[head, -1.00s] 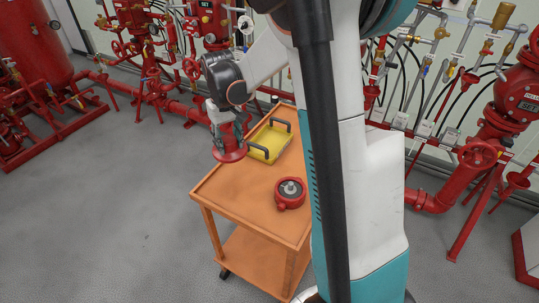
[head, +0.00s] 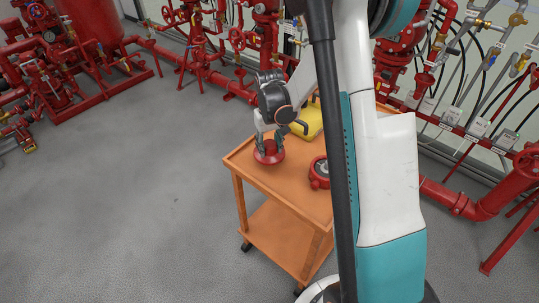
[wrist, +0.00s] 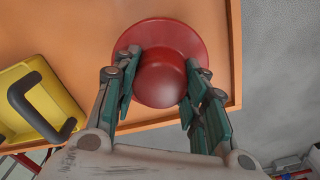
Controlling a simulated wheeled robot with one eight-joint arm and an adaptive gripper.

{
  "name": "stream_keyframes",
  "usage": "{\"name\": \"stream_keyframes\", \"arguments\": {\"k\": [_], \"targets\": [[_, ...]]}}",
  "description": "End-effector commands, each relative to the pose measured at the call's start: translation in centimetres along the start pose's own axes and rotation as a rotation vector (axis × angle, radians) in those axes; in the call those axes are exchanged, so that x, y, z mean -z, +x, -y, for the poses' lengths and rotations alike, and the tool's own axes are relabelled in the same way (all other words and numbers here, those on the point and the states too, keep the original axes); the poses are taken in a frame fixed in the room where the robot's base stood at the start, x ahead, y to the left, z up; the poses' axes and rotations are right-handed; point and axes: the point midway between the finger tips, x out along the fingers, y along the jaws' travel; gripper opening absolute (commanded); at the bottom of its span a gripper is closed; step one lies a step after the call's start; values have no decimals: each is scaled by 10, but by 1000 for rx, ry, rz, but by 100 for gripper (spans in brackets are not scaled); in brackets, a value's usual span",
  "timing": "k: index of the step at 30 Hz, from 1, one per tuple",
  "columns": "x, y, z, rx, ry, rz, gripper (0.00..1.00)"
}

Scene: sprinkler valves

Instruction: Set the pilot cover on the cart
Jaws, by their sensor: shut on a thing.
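The pilot cover (head: 268,157) is a red round cap with a wide flange. My gripper (head: 268,146) is shut on its raised middle from above, flange downward. The cover is over the left corner area of the orange cart's top (head: 287,187). I cannot tell whether the flange touches the cart top. In the wrist view, the cover (wrist: 163,80) sits between the green finger pads of my gripper (wrist: 163,70), with the orange cart top (wrist: 60,28) behind it.
A yellow tray with dark handles (head: 311,121) is on the cart behind the cover. A red round part with a grey centre (head: 319,172) sits to the right, partly hidden by my arm. Red pipework (head: 185,68) lines the wall. Grey floor (head: 120,200) at left is clear.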

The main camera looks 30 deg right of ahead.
Motion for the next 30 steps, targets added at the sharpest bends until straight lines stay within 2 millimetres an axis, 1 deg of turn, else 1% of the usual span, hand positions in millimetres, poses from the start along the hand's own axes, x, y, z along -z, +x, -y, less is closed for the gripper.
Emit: {"name": "stream_keyframes", "arguments": {"k": [6, 8, 16, 20, 21, 22, 23, 30], "targets": [[0, 32, 0, 0, 0, 0, 13], [0, 38, 0, 0, 0, 0, 13], [0, 38, 0, 0, 0, 0, 13], [0, 42, 0, 0, 0, 0, 13], [0, 41, 0, 0, 0, 0, 49], [0, 41, 0, 0, 0, 0, 55], [0, 41, 0, 0, 0, 0, 60], [0, 40, 0, 0, 0, 0, 60]]}}
